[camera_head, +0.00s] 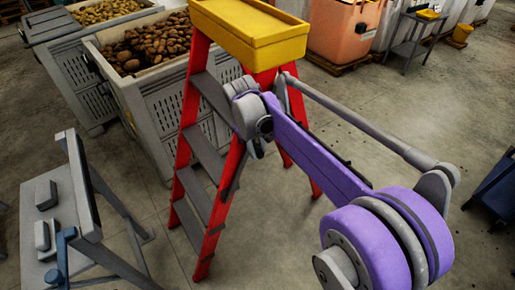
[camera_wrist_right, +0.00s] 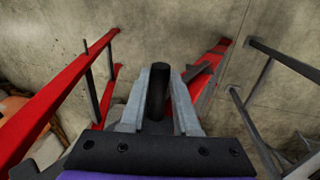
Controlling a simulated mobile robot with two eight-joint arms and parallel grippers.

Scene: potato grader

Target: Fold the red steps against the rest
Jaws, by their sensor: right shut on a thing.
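The red steps (camera_head: 188,140), a stepladder with grey treads and a yellow top (camera_head: 255,35), stand upright on the concrete floor. Their front and rear legs are spread apart. My right gripper (camera_head: 257,148) is beside the steps' right front rail, partly hidden by its own wrist. In the right wrist view a red rail (camera_wrist_right: 62,92) runs along the left, and more red frame shows at upper right (camera_wrist_right: 212,75). The gripper's fingers (camera_wrist_right: 158,100) are closed around a dark round bar (camera_wrist_right: 158,90); where it joins the steps is unclear. My left gripper is out of view.
A grey crate of potatoes (camera_head: 170,95) stands close behind the steps, with another crate (camera_head: 60,65) beyond. A grey bench (camera_head: 75,205) stands at left. An orange bin (camera_head: 345,30) and a small cart (camera_head: 408,45) are at the back. Floor at right is mostly clear.

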